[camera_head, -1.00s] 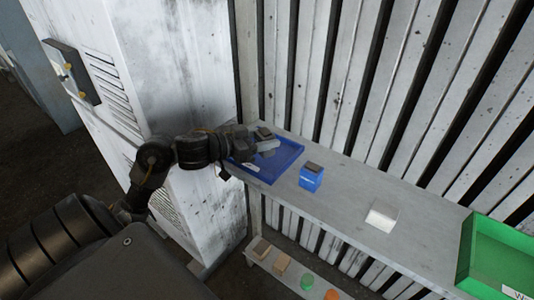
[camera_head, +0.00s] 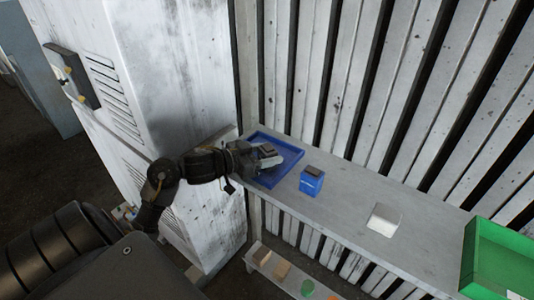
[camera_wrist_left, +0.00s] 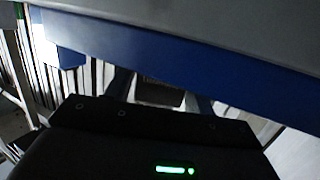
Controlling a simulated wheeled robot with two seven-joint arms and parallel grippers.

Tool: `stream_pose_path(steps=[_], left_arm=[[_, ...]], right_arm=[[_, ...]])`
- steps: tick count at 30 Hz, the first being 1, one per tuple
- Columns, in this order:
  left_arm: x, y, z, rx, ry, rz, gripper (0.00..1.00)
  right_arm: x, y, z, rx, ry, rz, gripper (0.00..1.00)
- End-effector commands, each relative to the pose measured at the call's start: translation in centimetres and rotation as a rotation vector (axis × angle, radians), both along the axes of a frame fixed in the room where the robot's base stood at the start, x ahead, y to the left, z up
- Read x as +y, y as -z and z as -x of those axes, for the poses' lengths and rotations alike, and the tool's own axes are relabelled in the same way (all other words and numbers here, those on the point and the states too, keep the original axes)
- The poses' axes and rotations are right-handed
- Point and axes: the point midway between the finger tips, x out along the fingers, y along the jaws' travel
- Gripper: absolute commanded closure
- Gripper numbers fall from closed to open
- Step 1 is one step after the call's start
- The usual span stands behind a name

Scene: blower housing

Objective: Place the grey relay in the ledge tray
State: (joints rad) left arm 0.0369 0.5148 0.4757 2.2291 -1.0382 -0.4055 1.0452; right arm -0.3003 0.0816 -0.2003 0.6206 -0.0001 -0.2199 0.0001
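My left gripper (camera_head: 256,158) is over the blue ledge tray (camera_head: 289,148), at its left part. It is shut on the grey relay (camera_head: 270,161), a light grey block with a dark top. In the left wrist view the relay's dark face (camera_wrist_left: 160,93) shows between the two fingers, close to a blue wall (camera_wrist_left: 180,52) that crosses the picture. The gripper hides part of the relay and tray. I cannot tell whether the relay touches the tray floor. My right gripper is not in view.
On the ledge (camera_head: 345,195), a blue relay (camera_head: 312,181) with a dark top stands right of the tray. A white block (camera_head: 384,219) and a green bin (camera_head: 498,262) are further right. A lower shelf holds several small parts. A slatted wall is behind, a white cabinet (camera_head: 185,75) left.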

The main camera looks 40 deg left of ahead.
Motion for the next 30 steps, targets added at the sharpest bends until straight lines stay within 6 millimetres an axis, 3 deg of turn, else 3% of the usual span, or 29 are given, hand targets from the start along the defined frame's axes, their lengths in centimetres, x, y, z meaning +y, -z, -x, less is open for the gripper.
stream_pose_path(steps=[3,14,30], left_arm=[[0.0,-0.1,0.0,0.000,0.000,0.000,0.33],[0.2,-0.3,0.4,0.000,-0.001,-0.002,0.33],[3.6,-2.2,9.3,0.003,-0.001,-0.001,0.33]], right_arm=[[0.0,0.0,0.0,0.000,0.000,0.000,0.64],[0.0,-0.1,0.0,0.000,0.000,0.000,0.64],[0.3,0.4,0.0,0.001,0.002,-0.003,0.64]])
